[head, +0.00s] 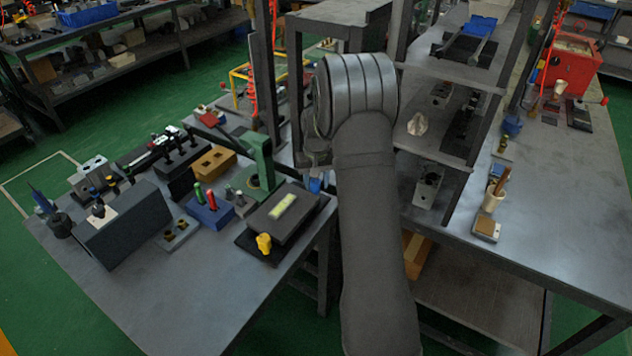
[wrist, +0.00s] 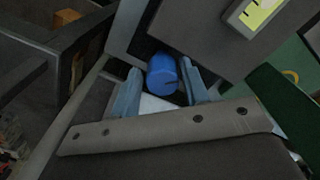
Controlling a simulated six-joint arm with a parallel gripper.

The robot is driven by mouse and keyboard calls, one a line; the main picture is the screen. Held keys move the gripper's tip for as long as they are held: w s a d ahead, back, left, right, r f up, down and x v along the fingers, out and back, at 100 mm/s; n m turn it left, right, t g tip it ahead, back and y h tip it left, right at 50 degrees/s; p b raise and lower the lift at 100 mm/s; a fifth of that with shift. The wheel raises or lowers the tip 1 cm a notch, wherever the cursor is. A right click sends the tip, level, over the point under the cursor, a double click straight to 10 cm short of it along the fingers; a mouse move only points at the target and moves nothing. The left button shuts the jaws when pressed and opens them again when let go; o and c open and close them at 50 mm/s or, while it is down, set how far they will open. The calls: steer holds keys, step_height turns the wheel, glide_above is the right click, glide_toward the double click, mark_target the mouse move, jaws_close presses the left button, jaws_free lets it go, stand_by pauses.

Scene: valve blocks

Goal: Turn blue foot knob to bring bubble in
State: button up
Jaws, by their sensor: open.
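The blue foot knob (wrist: 162,76) shows in the wrist view between the two grey-blue fingers of my gripper (wrist: 162,70). The fingers stand open on either side of it; I cannot tell whether either touches it. In the head view a small blue patch, apparently this knob (head: 314,185), shows beside my arm, at the right of the dark levelling plate (head: 262,222). The yellow-green level vial (head: 283,206) lies on the plate and shows partly in the wrist view (wrist: 258,12). The bubble is too small to make out. A yellow foot knob (head: 264,243) is at the plate's front.
A green press-like stand (head: 262,160) is just behind the plate. A blue block with red and green pegs (head: 209,211) stands to its left. A dark shelf rack (head: 420,160) is right of my arm. The left table's front is clear.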

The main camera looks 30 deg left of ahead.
mark_target(315, 181)
steer(key=shift+s+a, duration=0.2)
stand_by(0.4)
steer(key=m, duration=0.3)
steer(key=shift+m, duration=0.4)
steer(key=m, duration=0.4)
steer(key=shift+w+m, duration=0.1)
steer(key=shift+m, duration=0.3)
step_height(315, 181, up, 18)
steer(key=w+d+r+m+t, duration=0.1)
steer(key=w+d+r, duration=0.1)
steer(key=d, duration=0.9)
steer(key=w+d+r+m+t, duration=0.1)
steer(key=w+d+r, duration=0.1)
steer(key=d, duration=1)
steer(key=shift+w+d+m, duration=0.15)
steer(key=shift+w+m, duration=0.25)
steer(key=shift+w, duration=0.5)
